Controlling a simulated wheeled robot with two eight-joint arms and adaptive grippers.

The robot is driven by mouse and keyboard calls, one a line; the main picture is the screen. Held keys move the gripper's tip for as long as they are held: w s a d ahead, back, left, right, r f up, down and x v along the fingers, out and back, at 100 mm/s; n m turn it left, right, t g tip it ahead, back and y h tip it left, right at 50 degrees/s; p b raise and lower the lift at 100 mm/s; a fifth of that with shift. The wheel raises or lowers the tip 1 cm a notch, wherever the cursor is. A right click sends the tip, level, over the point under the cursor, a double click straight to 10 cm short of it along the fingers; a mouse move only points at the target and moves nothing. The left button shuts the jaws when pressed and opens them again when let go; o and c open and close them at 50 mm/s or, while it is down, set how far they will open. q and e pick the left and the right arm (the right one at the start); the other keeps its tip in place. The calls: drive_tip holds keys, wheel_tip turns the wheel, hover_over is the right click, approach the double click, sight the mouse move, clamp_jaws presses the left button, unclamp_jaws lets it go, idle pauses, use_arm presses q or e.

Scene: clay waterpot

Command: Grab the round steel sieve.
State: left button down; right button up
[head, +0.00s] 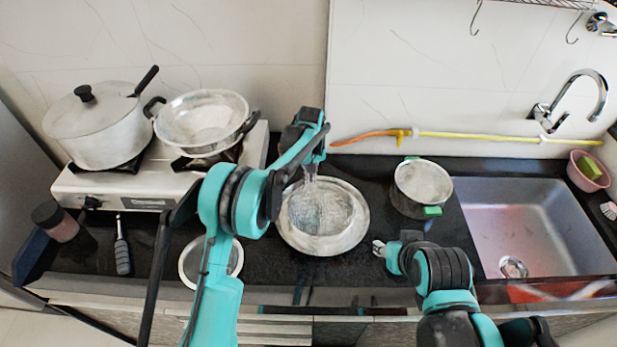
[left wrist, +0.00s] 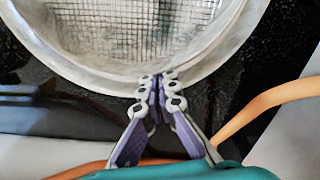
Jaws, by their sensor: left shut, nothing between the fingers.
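The round steel sieve (head: 326,215) lies on the black counter in the middle of the head view, with a wide pale rim around its wire mesh. Its mesh and near rim fill the top of the left wrist view (left wrist: 130,28). My left gripper (head: 310,172) is at the sieve's far edge in the head view. In the left wrist view its fingertips (left wrist: 157,82) are together and empty, right at the rim; whether they touch it is unclear. My right gripper (head: 379,248) is low over the counter, right of the sieve and apart from it.
A steel pot with green grips (head: 422,184) stands right of the sieve, before the sink (head: 535,225). A stove (head: 105,188) at left holds a lidded pot (head: 92,130) and a pan (head: 203,120). A yellow-orange hose (head: 470,135) runs behind. My left arm partly hides a round dish (head: 190,262).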

sight(313, 197)
use_arm(q)
drive_tip(key=s, duration=0.2)
drive_tip(key=s+d, duration=0.1)
drive_tip(key=s, duration=0.1)
drive_tip(key=shift+s, duration=0.25)
drive_tip(key=shift+r, duration=0.1)
